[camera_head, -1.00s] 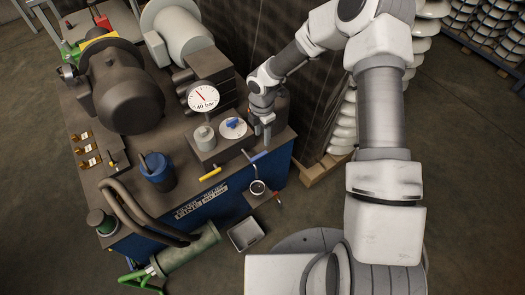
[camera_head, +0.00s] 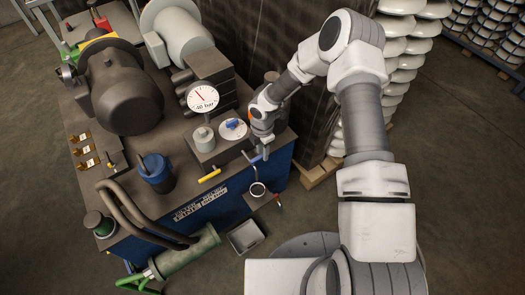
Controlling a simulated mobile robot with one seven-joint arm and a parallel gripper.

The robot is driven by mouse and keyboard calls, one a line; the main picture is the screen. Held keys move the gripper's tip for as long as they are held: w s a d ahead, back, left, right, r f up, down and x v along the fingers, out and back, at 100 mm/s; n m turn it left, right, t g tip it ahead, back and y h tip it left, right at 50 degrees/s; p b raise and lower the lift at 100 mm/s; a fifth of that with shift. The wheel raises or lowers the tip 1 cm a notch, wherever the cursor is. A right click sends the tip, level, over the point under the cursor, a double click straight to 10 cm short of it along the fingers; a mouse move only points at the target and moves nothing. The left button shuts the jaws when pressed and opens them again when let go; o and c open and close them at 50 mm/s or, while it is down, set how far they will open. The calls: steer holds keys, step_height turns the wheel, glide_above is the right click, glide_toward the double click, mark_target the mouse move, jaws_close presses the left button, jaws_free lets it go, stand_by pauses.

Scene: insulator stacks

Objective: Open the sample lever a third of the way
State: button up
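A small blue lever (camera_head: 256,158) sticks out at the front right edge of the machine, above a ring-shaped holder (camera_head: 257,189) on a small bracket. A yellow lever (camera_head: 210,175) sits to its left on the same front edge. A small red-tipped handle (camera_head: 278,201) shows beside the ring. No label marks which is the sample lever. My gripper (camera_head: 264,151) points down right at the blue lever's right end. It partly covers that end, and contact cannot be told. The fingers are too small to show whether they are open or shut.
A pressure gauge (camera_head: 202,97) and a block with two round caps stand left of my gripper. A blue pot (camera_head: 157,172) stands further left. A grey open tray (camera_head: 245,236) is below the bracket. Stacked white insulators (camera_head: 395,75) stand behind my arm.

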jaws_close()
steer(key=shift+s+d+f+m+b, duration=0.15)
steer(key=shift+s+m+b, duration=0.2)
steer(key=shift+m+b, duration=0.6)
steer(key=shift+s+d+m, duration=0.1)
steer(key=shift+s+m, duration=0.15)
steer(key=shift+m, duration=0.55)
steer(key=shift+s+d+m, duration=0.1)
steer(key=shift+s+m, duration=0.1)
steer(key=shift+m, duration=0.55)
steer(key=shift+a, duration=0.1)
steer(key=shift+o, duration=1.8)
jaws_free()
steer(key=shift+r, duration=0.3)
step_height(320, 180, up, 17)
steer(key=p, duration=0.3)
